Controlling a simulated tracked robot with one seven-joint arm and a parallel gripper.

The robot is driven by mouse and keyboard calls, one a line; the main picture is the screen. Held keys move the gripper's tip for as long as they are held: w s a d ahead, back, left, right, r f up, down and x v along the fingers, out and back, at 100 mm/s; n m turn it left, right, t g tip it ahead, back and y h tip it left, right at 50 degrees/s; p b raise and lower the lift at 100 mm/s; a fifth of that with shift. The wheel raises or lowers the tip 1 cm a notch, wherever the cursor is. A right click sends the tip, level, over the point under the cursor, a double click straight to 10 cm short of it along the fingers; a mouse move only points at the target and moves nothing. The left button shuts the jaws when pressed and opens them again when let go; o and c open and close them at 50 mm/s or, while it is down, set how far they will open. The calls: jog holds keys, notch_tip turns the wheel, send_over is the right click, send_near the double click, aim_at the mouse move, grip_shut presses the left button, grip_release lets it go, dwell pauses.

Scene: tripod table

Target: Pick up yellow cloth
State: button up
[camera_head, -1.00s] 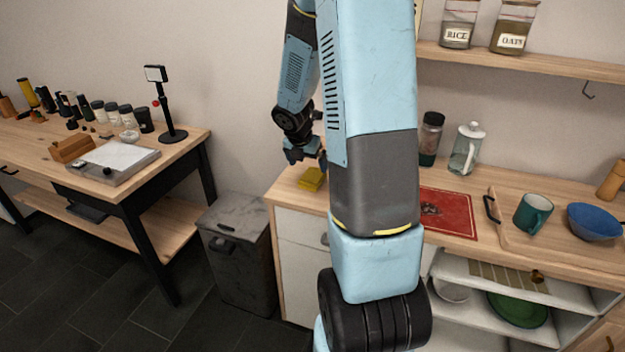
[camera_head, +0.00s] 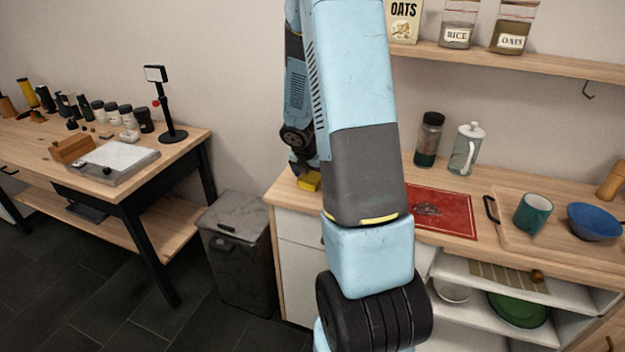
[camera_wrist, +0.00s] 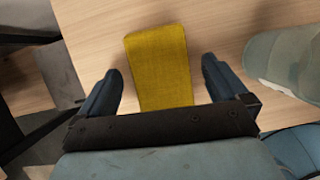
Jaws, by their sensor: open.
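The yellow cloth (camera_wrist: 160,68) lies flat on the light wooden counter (camera_wrist: 226,22) in the wrist view, a folded rectangle. My gripper (camera_wrist: 163,88) is open, with one finger on each side of the cloth and a gap of bare wood between each finger and the cloth. The palm bar hides the cloth's near end. In the head view the yellow cloth (camera_head: 308,182) shows in part at the counter's left end, just under my gripper (camera_head: 304,170). My arm hides part of that area. I cannot tell the exact height of the fingers above the counter.
A red mat (camera_head: 442,212) lies on the counter to the right, with a dark-lidded jar (camera_head: 429,139) and a glass press (camera_head: 466,150) behind. A teal mug (camera_head: 533,213) and blue bowl (camera_head: 594,222) stand further right. A grey bin (camera_head: 238,250) stands left of the counter.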

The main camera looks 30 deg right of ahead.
jog(key=shift+f, duration=0.25)
dwell(0.4)
jog(key=shift+c, duration=0.4)
jog(key=c, duration=1)
jog(key=shift+c, duration=0.2)
jog(key=shift+r, duration=0.1)
